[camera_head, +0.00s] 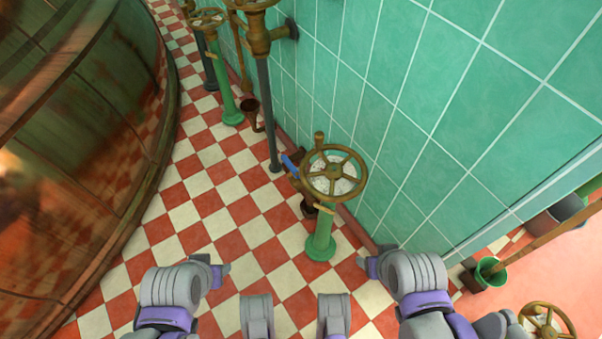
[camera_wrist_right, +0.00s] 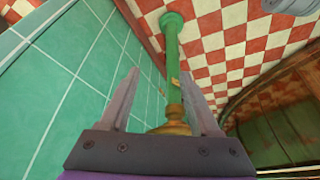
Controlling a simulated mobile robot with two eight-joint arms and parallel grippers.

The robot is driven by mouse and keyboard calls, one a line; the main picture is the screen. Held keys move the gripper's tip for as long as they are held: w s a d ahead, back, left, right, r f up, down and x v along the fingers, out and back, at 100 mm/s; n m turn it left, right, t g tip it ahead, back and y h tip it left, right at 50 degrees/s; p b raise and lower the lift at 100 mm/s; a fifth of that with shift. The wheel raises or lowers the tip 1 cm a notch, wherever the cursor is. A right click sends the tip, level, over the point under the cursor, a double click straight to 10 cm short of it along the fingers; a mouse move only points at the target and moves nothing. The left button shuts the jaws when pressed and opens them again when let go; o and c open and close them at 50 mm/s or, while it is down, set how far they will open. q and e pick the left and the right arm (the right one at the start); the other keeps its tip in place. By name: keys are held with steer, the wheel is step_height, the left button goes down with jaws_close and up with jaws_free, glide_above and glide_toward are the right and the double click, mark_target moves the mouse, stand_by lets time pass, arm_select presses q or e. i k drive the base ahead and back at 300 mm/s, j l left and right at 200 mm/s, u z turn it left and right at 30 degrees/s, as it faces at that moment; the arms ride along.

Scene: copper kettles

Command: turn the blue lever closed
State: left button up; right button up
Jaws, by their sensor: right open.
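The blue lever (camera_head: 290,163) is a short bar on the left side of the brass valve, beside the handwheel (camera_head: 333,172) on a green post (camera_head: 320,240). My right gripper (camera_head: 374,263) is to the right of and below the handwheel in the head view, apart from the lever. In the right wrist view its two fingers (camera_wrist_right: 158,74) are spread and empty, with the green post (camera_wrist_right: 172,65) and a brass fitting (camera_wrist_right: 174,128) showing beyond them. The blue lever is not visible there. My left gripper (camera_head: 219,273) is left of the post, and its jaws cannot be made out.
A green tiled wall (camera_head: 430,110) runs close along the right. A large copper kettle (camera_head: 70,150) fills the left. Other valves on posts (camera_head: 222,80) stand farther back. A green bucket (camera_head: 490,273) stands at the right. Checkered floor (camera_head: 200,200) lies clear between kettle and valve.

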mark_target(292, 169)
steer(key=k+j+z, duration=0.2)
steer(key=j, duration=0.65)
steer(key=i+j+z, duration=0.1)
steer(key=j, duration=0.25)
steer(key=i+j+z, duration=0.25)
steer(key=i+j, duration=0.15)
steer(key=j, duration=0.3)
steer(key=i+j+z, duration=0.3)
steer(key=i+j, duration=0.35)
steer(key=i, duration=0.15)
